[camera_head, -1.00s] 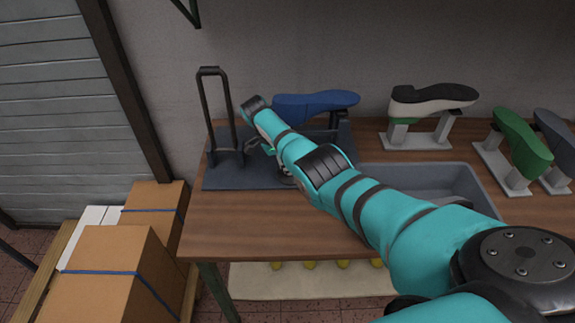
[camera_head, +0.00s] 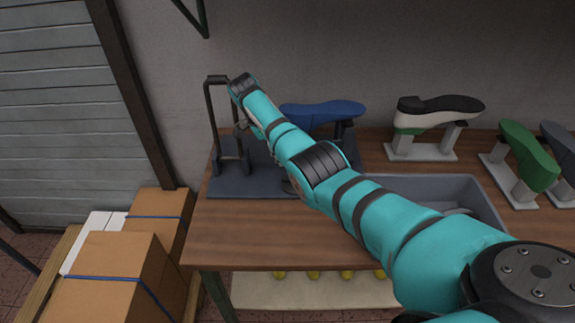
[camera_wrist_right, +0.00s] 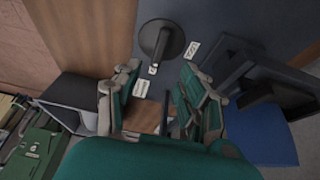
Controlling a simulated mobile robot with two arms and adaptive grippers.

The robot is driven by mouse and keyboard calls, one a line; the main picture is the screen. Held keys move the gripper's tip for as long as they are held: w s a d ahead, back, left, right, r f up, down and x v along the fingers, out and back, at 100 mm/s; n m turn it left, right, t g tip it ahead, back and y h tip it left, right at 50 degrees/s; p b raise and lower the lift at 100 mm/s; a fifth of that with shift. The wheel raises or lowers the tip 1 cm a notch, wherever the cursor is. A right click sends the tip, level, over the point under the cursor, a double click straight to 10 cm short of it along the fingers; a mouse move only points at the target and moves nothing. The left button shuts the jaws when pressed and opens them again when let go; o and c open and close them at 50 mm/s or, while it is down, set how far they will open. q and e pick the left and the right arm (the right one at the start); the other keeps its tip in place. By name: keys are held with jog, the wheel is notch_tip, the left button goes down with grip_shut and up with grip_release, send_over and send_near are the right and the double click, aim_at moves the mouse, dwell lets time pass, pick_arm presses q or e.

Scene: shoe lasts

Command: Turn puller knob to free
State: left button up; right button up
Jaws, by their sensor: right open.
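The puller knob appears to be the dark round disc with a raised bar (camera_wrist_right: 172,42) on the dark base plate, in the right wrist view. Small white labels (camera_wrist_right: 192,50) lie beside it. My right gripper (camera_wrist_right: 160,88) is open, its two fingers apart, with the knob beyond the fingertips and not between them. In the head view my right arm reaches over the dark base plate (camera_head: 228,181), and its wrist hides most of the gripper. A blue shoe last (camera_head: 325,112) stands behind the arm. My left gripper is not in view.
A tall dark frame (camera_head: 211,115) rises at the plate's left. A grey tray (camera_head: 480,198) lies right of the plate. A black-and-white last (camera_head: 437,112) and a green last (camera_head: 528,155) stand on holders farther right. Cardboard boxes (camera_head: 105,270) are left of the wooden table (camera_head: 230,240).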

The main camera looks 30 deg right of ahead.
jog(key=v, duration=0.2)
jog(key=shift+a+r, duration=0.1)
jog(key=shift+r, duration=0.2)
